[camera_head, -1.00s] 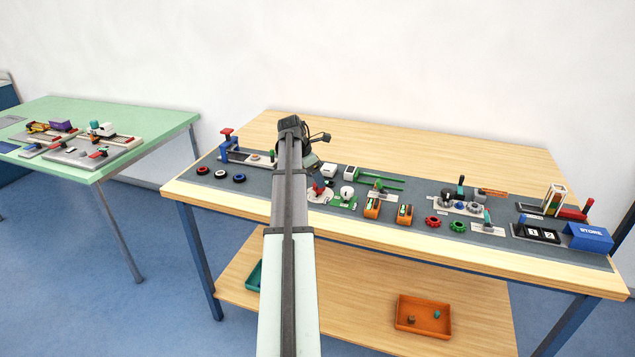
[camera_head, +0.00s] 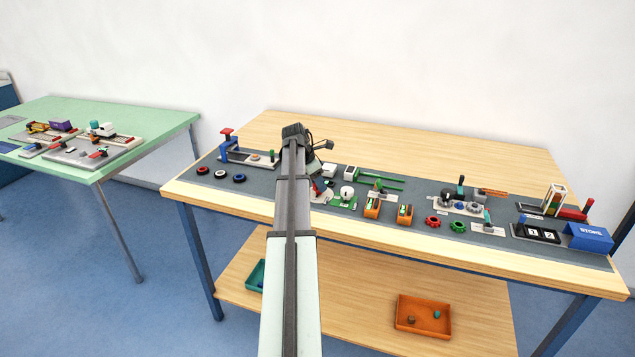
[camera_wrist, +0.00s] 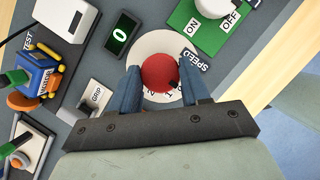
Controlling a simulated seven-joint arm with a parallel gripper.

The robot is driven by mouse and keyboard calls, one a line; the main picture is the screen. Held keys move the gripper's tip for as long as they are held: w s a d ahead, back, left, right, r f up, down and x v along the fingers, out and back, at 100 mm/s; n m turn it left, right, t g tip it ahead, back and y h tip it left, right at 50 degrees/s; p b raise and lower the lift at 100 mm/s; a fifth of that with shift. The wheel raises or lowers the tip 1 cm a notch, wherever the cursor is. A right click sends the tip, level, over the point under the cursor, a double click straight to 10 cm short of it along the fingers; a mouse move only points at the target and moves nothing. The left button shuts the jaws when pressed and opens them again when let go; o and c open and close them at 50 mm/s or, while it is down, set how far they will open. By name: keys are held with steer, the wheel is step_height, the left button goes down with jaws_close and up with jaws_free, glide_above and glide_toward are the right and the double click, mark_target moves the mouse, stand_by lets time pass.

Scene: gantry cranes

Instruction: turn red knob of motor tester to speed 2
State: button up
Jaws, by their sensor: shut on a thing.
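The red knob (camera_wrist: 160,73) sits on a round pale dial plate (camera_wrist: 150,42) in the wrist view. A dark pointer mark shows on its lower right side, beside dial digits that are partly hidden. My gripper (camera_wrist: 164,82) has its two blue fingers on either side of the knob and is shut on it. A dark display (camera_wrist: 121,36) left of the dial reads 0. A "SPEED" label (camera_wrist: 198,62) lies right of the dial. In the head view my arm hides most of the dial, and part of the red knob (camera_head: 315,186) shows beside it.
A green plate (camera_wrist: 205,25) with a white ON/OFF dial stands close right of the knob. A white box (camera_wrist: 68,18), a "GRIP" piece (camera_wrist: 98,95) and a blue-orange model (camera_wrist: 38,75) are to the left. Orange parts (camera_head: 372,208) stand further right on the mat.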

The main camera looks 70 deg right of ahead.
steer(key=c, duration=0.4)
steer(key=shift+m, duration=0.4)
steer(key=m, duration=0.1)
steer(key=m+y, duration=0.1)
steer(key=m, duration=0.1)
steer(key=m+g+y, duration=0.1)
steer(key=m, duration=0.1)
steer(key=shift+w+d, duration=0.15)
steer(key=shift+d, duration=0.1)
steer(key=m+y, duration=0.1)
steer(key=m, duration=0.2)
steer(key=m+y, duration=0.1)
steer(key=m, duration=0.1)
steer(key=shift+d+m, duration=0.15)
steer(key=shift+m, duration=0.25)
steer(key=shift+m+t+y, duration=0.3)
steer(key=shift+m+y, duration=0.5)
steer(key=shift+m, duration=1.2)
